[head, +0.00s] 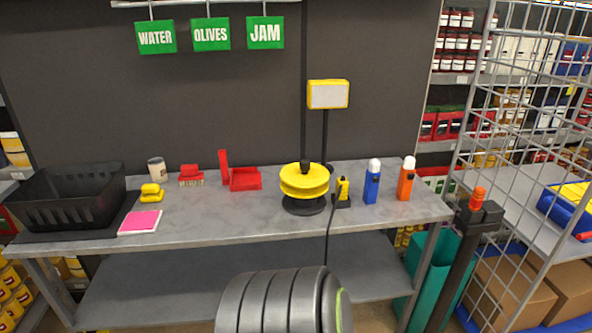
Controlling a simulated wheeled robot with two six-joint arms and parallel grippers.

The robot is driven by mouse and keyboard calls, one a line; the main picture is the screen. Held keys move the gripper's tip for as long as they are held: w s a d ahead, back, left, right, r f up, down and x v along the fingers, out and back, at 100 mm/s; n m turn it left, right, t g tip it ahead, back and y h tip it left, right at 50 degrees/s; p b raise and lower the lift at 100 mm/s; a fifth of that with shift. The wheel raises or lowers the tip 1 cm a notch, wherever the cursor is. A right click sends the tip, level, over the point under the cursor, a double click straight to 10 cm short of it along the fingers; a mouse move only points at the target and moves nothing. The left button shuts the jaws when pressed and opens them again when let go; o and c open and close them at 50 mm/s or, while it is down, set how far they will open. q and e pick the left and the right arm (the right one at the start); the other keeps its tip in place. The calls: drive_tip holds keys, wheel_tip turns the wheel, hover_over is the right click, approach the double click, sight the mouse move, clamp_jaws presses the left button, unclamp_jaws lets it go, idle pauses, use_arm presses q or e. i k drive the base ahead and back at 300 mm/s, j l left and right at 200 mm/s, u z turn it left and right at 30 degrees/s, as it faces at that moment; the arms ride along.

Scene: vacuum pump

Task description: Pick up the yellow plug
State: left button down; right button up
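A small yellow plug-like piece (342,187) stands upright on the grey table, right of centre. A black part (343,202) is at its foot, and a dark cable runs from there down over the table's front edge. Just left of it is a round yellow two-tiered device (304,181) on a black base. I cannot tell whether the piece is plugged into the black part. Neither of my grippers is in view.
The grey table (240,225) also bears a black basket (70,200), a pink pad (140,222), a red dustpan (243,179), and blue (372,185) and orange (406,182) bottles. A large dark ribbed cylinder (270,305) is in front. A wire cage (525,150) stands right.

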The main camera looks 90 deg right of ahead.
sight(343, 180)
drive_tip(key=z, duration=3.1)
